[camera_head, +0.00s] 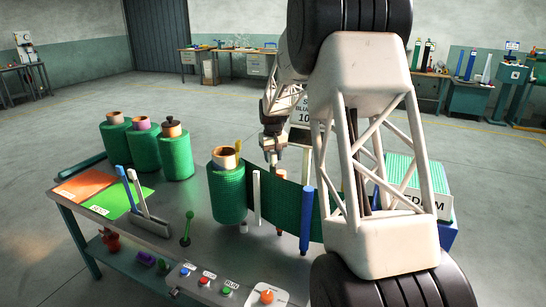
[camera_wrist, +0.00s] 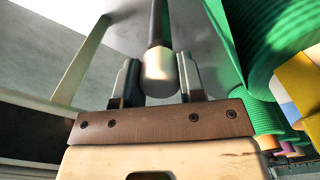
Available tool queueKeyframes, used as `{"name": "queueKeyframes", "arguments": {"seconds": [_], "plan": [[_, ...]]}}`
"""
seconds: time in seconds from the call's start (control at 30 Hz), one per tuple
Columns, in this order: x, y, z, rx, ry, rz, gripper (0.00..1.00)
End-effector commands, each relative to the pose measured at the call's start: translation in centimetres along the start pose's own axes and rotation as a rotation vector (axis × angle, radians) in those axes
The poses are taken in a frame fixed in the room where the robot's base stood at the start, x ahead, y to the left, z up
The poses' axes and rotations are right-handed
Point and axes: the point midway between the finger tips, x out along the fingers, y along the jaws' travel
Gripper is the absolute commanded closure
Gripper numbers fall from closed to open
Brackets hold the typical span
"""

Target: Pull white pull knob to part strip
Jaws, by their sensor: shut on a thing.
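A cream-white knob (camera_wrist: 160,70) on a dark rod sits between the two fingers of my gripper (camera_wrist: 158,78) in the wrist view. The fingers are shut on it. In the head view my gripper (camera_head: 272,152) is small, above the table behind the green strip; the knob is hard to make out there. The green netting strip (camera_head: 280,203) runs from the green roll (camera_head: 227,190) at its left, past a white post (camera_head: 256,197) and a blue post (camera_head: 306,220). My arm hides its right part. Green netting (camera_wrist: 268,45) also fills the right of the wrist view.
Several green rolls (camera_head: 176,152) stand at the table's back left. Orange and green sheets (camera_head: 118,198) and a holder with upright handles (camera_head: 148,222) lie in front. A button panel (camera_head: 205,283) is at the near edge. A labelled box (camera_head: 400,172) stands right of my arm.

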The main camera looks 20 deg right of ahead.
Motion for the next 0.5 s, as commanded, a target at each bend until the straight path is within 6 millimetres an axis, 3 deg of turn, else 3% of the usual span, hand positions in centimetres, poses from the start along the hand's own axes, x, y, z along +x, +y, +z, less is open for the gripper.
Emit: {"name": "queueKeyframes", "arguments": {"seconds": [0.27,0.5], "plan": [[-1.1,0.0,-0.1,0.0,0.003,0.001,1.0],[-5.5,0.0,-0.1,0.0,0.004,0.001,1.0]]}}
